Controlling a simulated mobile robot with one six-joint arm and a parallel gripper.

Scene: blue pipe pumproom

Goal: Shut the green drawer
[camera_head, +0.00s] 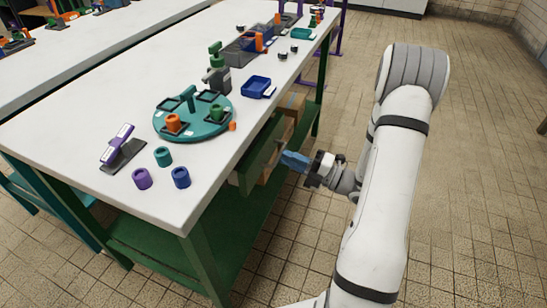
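The green drawer (260,152) is under the right edge of the white-topped table. It juts out past the tabletop edge, so it stands at least partly open; how far is hard to tell. My gripper (291,160) reaches in from the right, with its blue end pointing left at the outer face of the drawer. The blue end is close to the drawer face, and I cannot tell whether they touch. The gap between the fingers cannot be made out from here. The inside of the drawer is mostly hidden.
The tabletop (75,125) holds a round teal tray (205,128), a blue bin (256,87) and several small cylinders. Tan boxes (292,103) sit below the tabletop.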

